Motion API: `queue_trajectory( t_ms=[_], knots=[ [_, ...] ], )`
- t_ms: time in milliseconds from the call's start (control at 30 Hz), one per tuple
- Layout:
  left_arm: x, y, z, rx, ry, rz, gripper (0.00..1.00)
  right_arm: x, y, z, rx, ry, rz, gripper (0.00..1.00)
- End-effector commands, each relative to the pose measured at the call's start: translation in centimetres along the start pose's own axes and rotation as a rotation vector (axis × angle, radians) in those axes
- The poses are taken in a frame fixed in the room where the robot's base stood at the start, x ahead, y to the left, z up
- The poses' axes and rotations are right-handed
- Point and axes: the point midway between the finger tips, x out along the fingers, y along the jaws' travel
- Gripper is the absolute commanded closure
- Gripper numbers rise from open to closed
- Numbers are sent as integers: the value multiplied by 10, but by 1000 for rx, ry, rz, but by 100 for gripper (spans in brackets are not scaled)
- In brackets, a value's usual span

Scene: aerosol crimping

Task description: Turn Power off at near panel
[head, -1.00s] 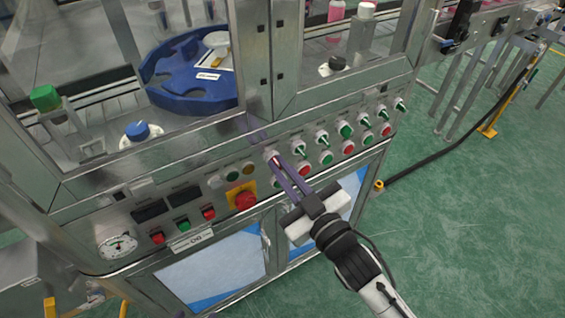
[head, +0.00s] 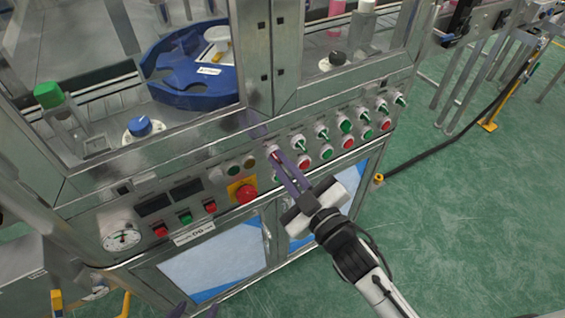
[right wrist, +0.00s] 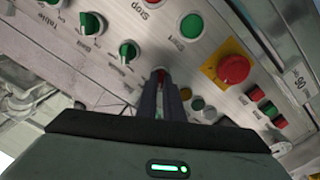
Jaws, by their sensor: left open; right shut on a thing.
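The near panel (head: 222,189) is a steel control strip on the front of the machine. My right gripper (head: 273,158) is at the panel, shut on a small red knob (right wrist: 160,72) in the upper row. Its purple fingers cover most of the knob, so I cannot tell its turn position, and no label on it is readable. In the right wrist view the fingertips (right wrist: 160,84) sit around the knob. My left gripper (head: 194,310) is open and empty at the bottom edge of the head view, only its fingertips showing, apart from the panel.
A red emergency button (head: 246,194) on a yellow plate sits left of the held knob. Green selector knobs (head: 299,144) and red and green buttons line the panel's right. Green floor (head: 450,220) is open at right.

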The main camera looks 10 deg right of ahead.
Motion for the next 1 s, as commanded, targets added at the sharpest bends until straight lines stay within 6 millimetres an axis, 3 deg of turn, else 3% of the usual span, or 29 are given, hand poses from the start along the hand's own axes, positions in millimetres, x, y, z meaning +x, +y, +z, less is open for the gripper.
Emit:
queue_trajectory(
  t_ms=[33, 133, 500, 1000],
  knots=[
    [0, 0, 0, 0, 0, 0, 47, 0, 0, -1, -5, 3, 1, 90],
    [0, 0, 0, 0, 1, 1, 47, 0, 0, -1, -4, 3, 1, 74],
    [0, 0, 0, 0, 2, 1, 47, -6, 0, 0, -1, 0, 0, 74],
    [5, -1, 5, 0, 3, 0, 47, -91, -1, 1, -1, 0, -1, 74]
  ],
)
